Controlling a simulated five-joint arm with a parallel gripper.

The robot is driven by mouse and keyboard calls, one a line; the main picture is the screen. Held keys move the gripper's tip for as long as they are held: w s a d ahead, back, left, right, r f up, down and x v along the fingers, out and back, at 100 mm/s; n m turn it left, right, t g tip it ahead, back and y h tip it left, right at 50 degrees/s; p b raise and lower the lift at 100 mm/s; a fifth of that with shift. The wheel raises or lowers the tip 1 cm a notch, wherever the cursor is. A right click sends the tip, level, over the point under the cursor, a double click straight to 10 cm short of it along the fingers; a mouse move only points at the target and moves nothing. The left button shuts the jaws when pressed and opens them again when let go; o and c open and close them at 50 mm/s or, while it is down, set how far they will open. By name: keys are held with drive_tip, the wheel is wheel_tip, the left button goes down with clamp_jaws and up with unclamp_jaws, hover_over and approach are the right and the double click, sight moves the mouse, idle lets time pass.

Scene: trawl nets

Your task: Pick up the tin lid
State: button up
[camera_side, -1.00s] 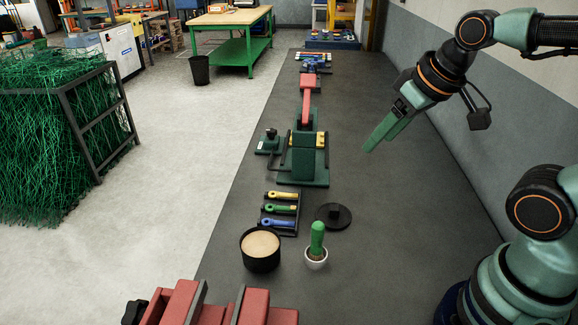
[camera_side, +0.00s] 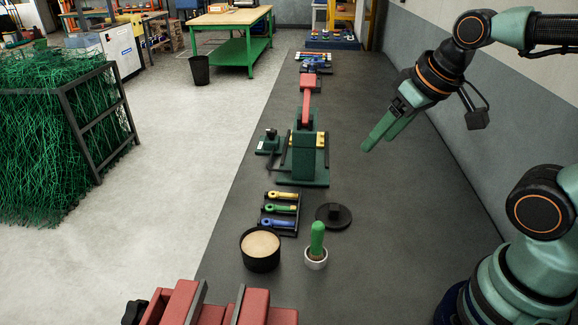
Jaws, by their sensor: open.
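The tin lid (camera_side: 334,215) looks like a flat, dark round disc with a small knob on top. An open black tin (camera_side: 260,257) with a pale, tan content stands to the lid's left and nearer the camera. My gripper (camera_side: 377,137) hangs above the bench, up and to the right of the lid, well apart from it. Its green fingers point down and to the left. They are open, with nothing between them.
A rack (camera_side: 281,212) of yellow, green and blue handled tools lies to the left. A green fixture (camera_side: 305,163) stands behind. The bench's right side is clear.

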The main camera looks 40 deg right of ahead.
drive_tip(key=w+m, duration=0.1)
drive_tip(key=m, duration=0.2)
drive_tip(key=m+g, duration=0.6)
drive_tip(key=m, duration=1.7)
hover_over(334, 207)
wheel_tip(334, 207, down, 12)
drive_tip(key=shift+m, duration=0.3)
wheel_tip(334, 207, down, 12)
clamp_jaws()
